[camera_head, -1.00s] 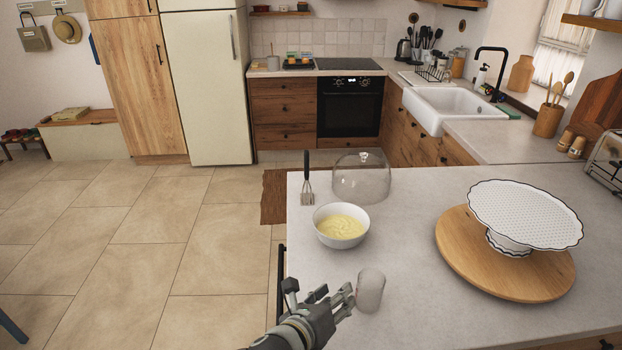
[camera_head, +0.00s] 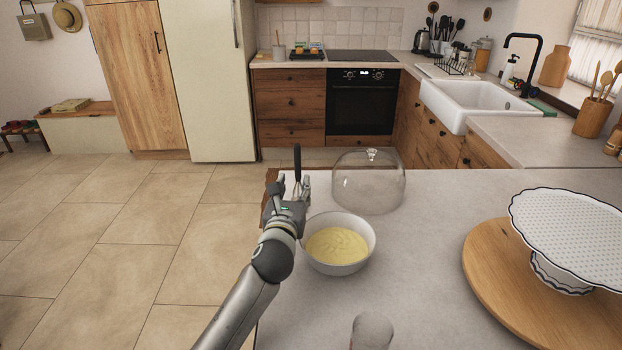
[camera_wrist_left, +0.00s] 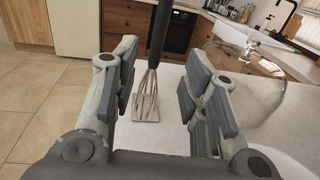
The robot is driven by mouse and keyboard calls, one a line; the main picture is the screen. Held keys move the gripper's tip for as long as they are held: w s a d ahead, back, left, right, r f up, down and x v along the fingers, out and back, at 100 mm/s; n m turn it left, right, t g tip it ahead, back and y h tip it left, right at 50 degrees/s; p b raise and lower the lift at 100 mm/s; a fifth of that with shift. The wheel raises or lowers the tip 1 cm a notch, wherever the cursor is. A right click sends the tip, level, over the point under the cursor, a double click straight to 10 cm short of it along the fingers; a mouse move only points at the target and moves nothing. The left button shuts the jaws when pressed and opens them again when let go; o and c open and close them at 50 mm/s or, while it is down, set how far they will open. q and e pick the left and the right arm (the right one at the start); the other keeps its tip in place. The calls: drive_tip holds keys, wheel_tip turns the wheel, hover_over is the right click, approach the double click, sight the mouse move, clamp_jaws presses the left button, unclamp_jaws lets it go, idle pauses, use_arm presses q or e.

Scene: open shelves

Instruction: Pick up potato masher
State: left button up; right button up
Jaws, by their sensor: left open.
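The potato masher stands upright near the far left corner of the counter. Its dark handle (camera_head: 297,160) shows above my left gripper (camera_head: 294,190) in the head view, where the gripper hides most of its lower part. In the left wrist view the masher's metal head (camera_wrist_left: 147,98) rests on the counter and shows between the spread fingers of the left gripper (camera_wrist_left: 160,92), slightly nearer the left finger. The left gripper is open, with a gap on both sides of the masher. My right gripper is in neither view.
A white bowl of yellow mash (camera_head: 338,243) stands close to the right of my left wrist. A glass dome (camera_head: 368,182) stands behind it. A glass (camera_head: 372,331) is at the front. A white cake stand (camera_head: 570,232) on a wooden board (camera_head: 490,262) is at the right.

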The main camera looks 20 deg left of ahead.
sight(297, 167)
use_arm(q)
drive_tip(key=x, duration=0.4)
drive_tip(key=shift+s+r, duration=0.1)
drive_tip(key=shift+r, duration=0.2)
drive_tip(key=shift+w+a+f, duration=0.1)
drive_tip(key=shift+w, duration=0.15)
drive_tip(key=shift+w+a+r+p, duration=0.25)
drive_tip(key=shift+w+p, duration=0.1)
drive_tip(key=shift+w, duration=0.2)
drive_tip(key=x, duration=0.3)
drive_tip(key=shift+w, duration=0.1)
drive_tip(key=shift+w+a, duration=0.15)
drive_tip(key=shift+w, duration=0.25)
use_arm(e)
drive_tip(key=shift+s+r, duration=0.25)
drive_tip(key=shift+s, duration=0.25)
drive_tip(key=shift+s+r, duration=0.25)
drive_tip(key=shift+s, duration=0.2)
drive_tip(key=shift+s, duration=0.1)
